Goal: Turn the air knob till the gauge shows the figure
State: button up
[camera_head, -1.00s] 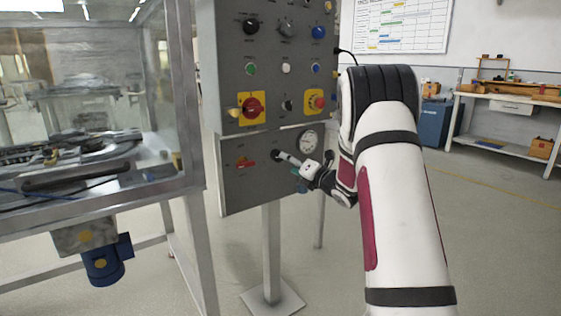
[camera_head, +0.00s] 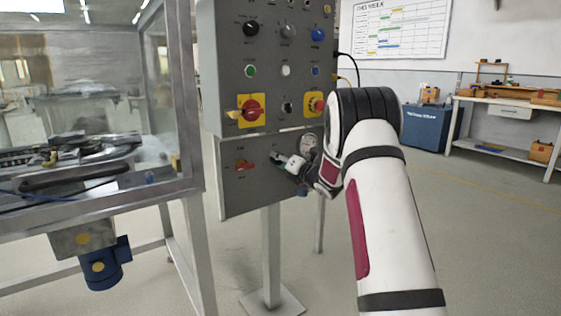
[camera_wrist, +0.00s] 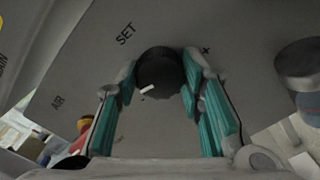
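The black air knob (camera_wrist: 158,72) stands out from the grey panel, between the SET label and a plus sign in the wrist view. A short white mark shows at its lower left. My gripper (camera_head: 281,160) is at the lower panel in the head view and covers the knob there. In the wrist view its teal-padded fingers are spread, one on each side of the knob, with the tips close to it. A narrow gap shows on the left; contact on the right is unclear. The gauge (camera_head: 309,142) is partly hidden by my wrist, and its reading is not legible.
A red lever (camera_head: 244,165) sits left of the knob on the lower panel. Red switches on yellow plates (camera_head: 250,111) and several knobs are above. A glass-walled machine (camera_head: 95,200) stands at left. A workbench (camera_head: 510,105) is far right, with open floor before it.

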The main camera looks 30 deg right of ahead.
jog(key=shift+m, duration=0.3)
jog(key=m+p, duration=0.8)
jog(key=m, duration=1.8)
jog(key=shift+m, duration=0.4)
jog(key=shift+f+m, duration=0.1)
jog(key=shift+m, duration=0.2)
jog(key=o, duration=1.1)
jog(key=shift+o, duration=0.2)
